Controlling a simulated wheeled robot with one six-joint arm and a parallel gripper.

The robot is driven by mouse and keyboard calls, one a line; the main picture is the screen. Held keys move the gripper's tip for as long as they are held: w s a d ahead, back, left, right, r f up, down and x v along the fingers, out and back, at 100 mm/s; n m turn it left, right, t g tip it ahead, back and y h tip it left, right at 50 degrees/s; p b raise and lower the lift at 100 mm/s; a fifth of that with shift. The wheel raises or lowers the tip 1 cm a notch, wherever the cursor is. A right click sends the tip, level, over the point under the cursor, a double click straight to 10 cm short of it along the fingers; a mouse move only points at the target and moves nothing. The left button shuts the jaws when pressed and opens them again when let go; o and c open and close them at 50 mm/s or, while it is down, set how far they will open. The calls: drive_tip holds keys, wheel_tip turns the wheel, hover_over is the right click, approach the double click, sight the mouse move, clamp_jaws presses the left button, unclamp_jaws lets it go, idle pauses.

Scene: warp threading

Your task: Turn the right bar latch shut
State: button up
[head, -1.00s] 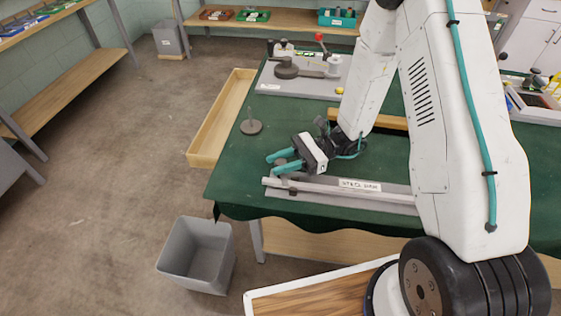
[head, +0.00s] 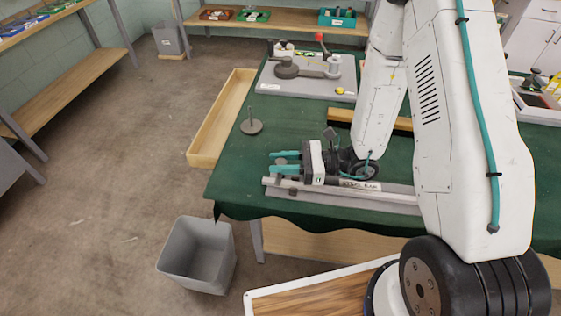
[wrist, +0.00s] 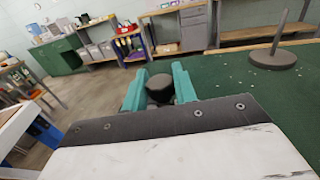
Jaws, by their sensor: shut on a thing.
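The bar fixture (head: 400,199) lies along the front edge of the green table, with a pale bar and a white label that my gripper partly covers. My gripper (head: 284,162) is low over the left end of the fixture, its teal fingers pointing left, roughly along the bar. In the wrist view a dark round latch knob (wrist: 160,87) sits between the two teal fingers, and my gripper (wrist: 160,90) is shut on it. The latch's lower part and its exact angle are hidden by the fingers.
A grey disc with an upright pin (head: 251,126) stands on the table left of my gripper. A grey plate with a red-knobbed lever (head: 310,88) is at the back. A wooden tray (head: 215,125) runs along the left edge. A grey bin (head: 197,255) stands on the floor.

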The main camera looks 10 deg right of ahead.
drive_tip(key=o, duration=0.9)
drive_tip(key=shift+d, duration=0.1)
drive_tip(key=v, duration=0.7)
drive_tip(key=shift+d, duration=0.35)
drive_tip(key=s+a+r+n+g+h, duration=0.2)
drive_tip(key=s+r+n+g+h, duration=0.65)
drive_tip(key=r+n, duration=0.55)
drive_tip(key=s+d+r+n+t+h, duration=0.2)
drive_tip(key=s+d+r+h, duration=0.1)
drive_tip(key=s+d+r+n+t+h, duration=0.2)
drive_tip(key=s+d+r+h, duration=0.1)
drive_tip(key=s+d+r+n+t+h, duration=0.2)
drive_tip(key=s+d+r+h, duration=0.1)
drive_tip(key=s+r, duration=0.1)
drive_tip(key=shift+d+r, duration=0.1)
drive_tip(key=shift+d, duration=0.2)
